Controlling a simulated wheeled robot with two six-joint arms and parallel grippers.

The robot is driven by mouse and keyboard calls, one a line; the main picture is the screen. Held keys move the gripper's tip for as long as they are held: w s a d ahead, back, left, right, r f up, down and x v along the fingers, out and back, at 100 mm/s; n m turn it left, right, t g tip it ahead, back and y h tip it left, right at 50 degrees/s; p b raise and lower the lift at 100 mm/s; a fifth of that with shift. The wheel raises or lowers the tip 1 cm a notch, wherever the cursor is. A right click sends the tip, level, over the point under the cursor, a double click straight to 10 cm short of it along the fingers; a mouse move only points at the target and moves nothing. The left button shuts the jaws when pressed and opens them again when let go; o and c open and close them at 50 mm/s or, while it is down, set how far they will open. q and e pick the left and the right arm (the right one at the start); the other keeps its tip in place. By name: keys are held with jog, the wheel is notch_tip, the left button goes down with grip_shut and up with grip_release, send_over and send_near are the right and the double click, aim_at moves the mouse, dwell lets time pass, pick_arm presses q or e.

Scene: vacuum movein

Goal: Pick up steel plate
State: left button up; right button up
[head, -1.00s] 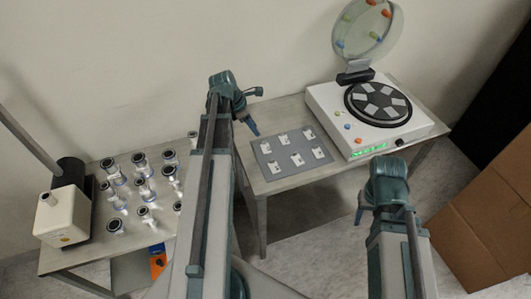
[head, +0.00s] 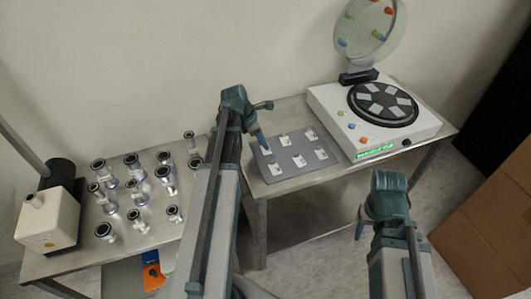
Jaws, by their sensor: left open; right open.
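A flat grey plate (head: 278,170) lies on the right table with several small white pieces on it in two rows. The pieces are too small to make out well; one is the front left white piece (head: 275,169). Several light grey square plates, such as one plate (head: 376,87), sit on the black disc of a white machine. I cannot tell which of these is steel. My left gripper (head: 263,140) is open, pointing down at the back left corner of the grey plate; contact is unclear. My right gripper (head: 360,230) is open and empty, low in front of the table.
The white machine (head: 325,101) stands at the table's right with its round clear lid (head: 362,28) raised. Several metal vacuum fittings (head: 133,172) and a beige pump (head: 45,222) stand on the left table. A cardboard box (head: 490,215) is at the right.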

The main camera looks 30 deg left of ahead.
pick_arm(q)
grip_shut()
dwell(0.4)
jog(key=shift+r, duration=0.15)
pick_arm(e)
jog(key=shift+r, duration=0.15)
